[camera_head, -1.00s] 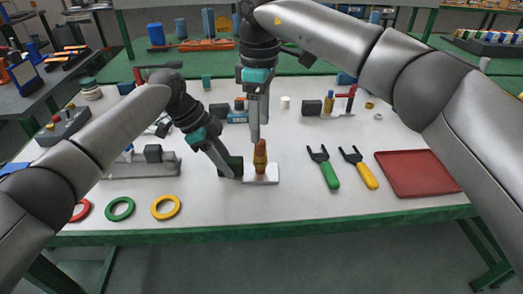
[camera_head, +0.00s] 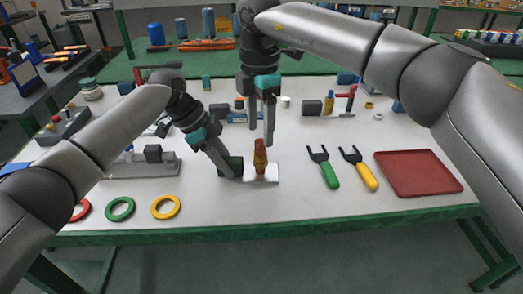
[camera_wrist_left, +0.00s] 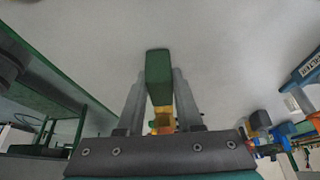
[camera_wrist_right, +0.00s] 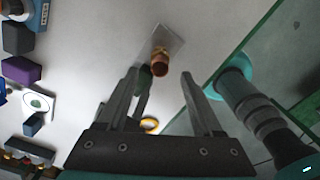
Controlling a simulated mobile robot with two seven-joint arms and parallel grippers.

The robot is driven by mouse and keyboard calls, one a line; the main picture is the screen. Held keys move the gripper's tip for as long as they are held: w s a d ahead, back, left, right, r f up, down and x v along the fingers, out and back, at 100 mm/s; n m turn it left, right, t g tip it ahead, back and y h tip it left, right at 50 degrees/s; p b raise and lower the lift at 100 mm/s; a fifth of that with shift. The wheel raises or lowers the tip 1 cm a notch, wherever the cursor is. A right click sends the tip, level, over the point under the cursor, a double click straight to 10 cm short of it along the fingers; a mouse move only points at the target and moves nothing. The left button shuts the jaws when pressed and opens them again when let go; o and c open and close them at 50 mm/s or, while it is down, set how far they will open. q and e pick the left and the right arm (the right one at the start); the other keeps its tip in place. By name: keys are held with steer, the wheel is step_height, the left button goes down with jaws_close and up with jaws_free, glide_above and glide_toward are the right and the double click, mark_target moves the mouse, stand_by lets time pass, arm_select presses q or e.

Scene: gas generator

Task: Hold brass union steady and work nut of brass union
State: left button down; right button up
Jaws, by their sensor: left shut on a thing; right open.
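The brass union (camera_head: 260,158) stands upright on a small white plate (camera_head: 272,174) near the table's front. It also shows from above in the right wrist view (camera_wrist_right: 160,64). My left gripper (camera_head: 235,172) is shut on a dark green block (camera_wrist_left: 158,75) just left of the union. The block shows in the head view too (camera_head: 230,164). In the left wrist view, brass-coloured parts (camera_wrist_left: 163,120) show between the fingers. My right gripper (camera_head: 262,137) is open and empty above the union, pointing down. The union's nut is too small to tell apart.
Green-handled (camera_head: 330,174) and yellow-handled (camera_head: 366,175) tools and a red tray (camera_head: 418,172) lie to the right. Green (camera_head: 111,212) and yellow (camera_head: 155,211) rings lie front left. A grey fixture (camera_head: 165,168) stands left. The front strip below the union is clear.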

mark_target(260, 142)
steer(key=shift+f, duration=3.15)
steer(key=shift+c, duration=0.4)
jaws_close()
steer(key=m, duration=0.6)
steer(key=shift+o, duration=1)
jaws_free()
steer(key=shift+m, duration=0.3)
steer(key=shift+r, duration=3.5)
